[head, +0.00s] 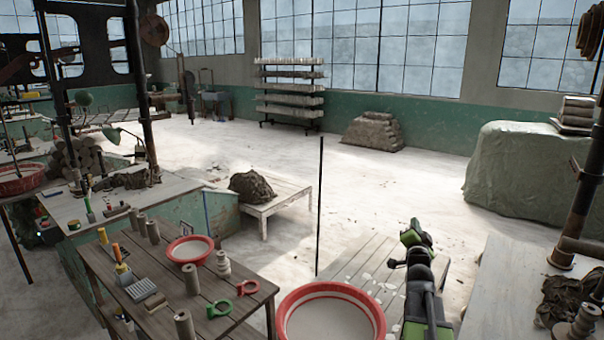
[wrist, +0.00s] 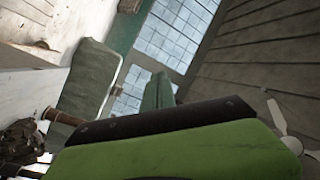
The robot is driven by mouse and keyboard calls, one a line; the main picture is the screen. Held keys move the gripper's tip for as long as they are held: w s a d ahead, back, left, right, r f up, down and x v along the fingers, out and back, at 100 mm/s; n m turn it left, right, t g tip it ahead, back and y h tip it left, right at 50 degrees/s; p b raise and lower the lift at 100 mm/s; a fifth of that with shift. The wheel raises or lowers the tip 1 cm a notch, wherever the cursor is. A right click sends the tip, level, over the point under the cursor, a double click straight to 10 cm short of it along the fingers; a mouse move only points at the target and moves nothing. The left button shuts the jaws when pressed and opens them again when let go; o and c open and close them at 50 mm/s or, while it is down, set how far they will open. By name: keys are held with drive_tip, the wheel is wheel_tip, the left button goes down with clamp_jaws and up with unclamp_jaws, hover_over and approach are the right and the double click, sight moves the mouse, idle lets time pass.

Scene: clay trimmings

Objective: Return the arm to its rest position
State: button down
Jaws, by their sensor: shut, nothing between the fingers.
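My arm, green and black, rises from the bottom right of the head view, with my gripper (head: 415,238) at its upper end. The gripper is raised over a low slatted wooden table, apart from everything around it. In the wrist view the green and black gripper (wrist: 158,92) fills the lower middle, tilted, with windows and ceiling beyond. It is shut, and nothing shows held in it. The fingertips are small and partly hidden in both views.
A red-rimmed basin (head: 331,292) stands left of my arm. A wooden table (head: 215,300) with tools, a bowl and clay cylinders is farther left. A pale table (head: 505,285) is at the right. A cloth-covered heap (head: 520,165) stands behind.

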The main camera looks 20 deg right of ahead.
drive_tip(key=w+a+f+n+g+y, duration=0.25)
drive_tip(key=a+f, duration=0.25)
drive_tip(key=a, duration=0.6)
drive_tip(key=w+a+f+n+g+y, duration=0.1)
drive_tip(key=a+f+n+y, duration=0.3)
drive_tip(key=a, duration=0.8)
drive_tip(key=w+a+f+n+g+y, duration=0.1)
drive_tip(key=w+a+f+g+y, duration=0.1)
drive_tip(key=a+f, duration=0.65)
drive_tip(key=s+a+f+n+g, duration=0.3)
drive_tip(key=s+a+f+g, duration=0.15)
drive_tip(key=s+a, duration=0.55)
drive_tip(key=s+a+f+n+g, duration=0.1)
drive_tip(key=s+f+n+g, duration=0.1)
drive_tip(key=s, duration=0.4)
drive_tip(key=s+f+n+g+y, duration=0.1)
drive_tip(key=s+f+n+g, duration=0.1)
drive_tip(key=s, duration=0.4)
drive_tip(key=shift+s+a+f+n+g, duration=0.15)
drive_tip(key=shift+s+a+n+g, duration=0.25)
drive_tip(key=shift+g, duration=0.8)
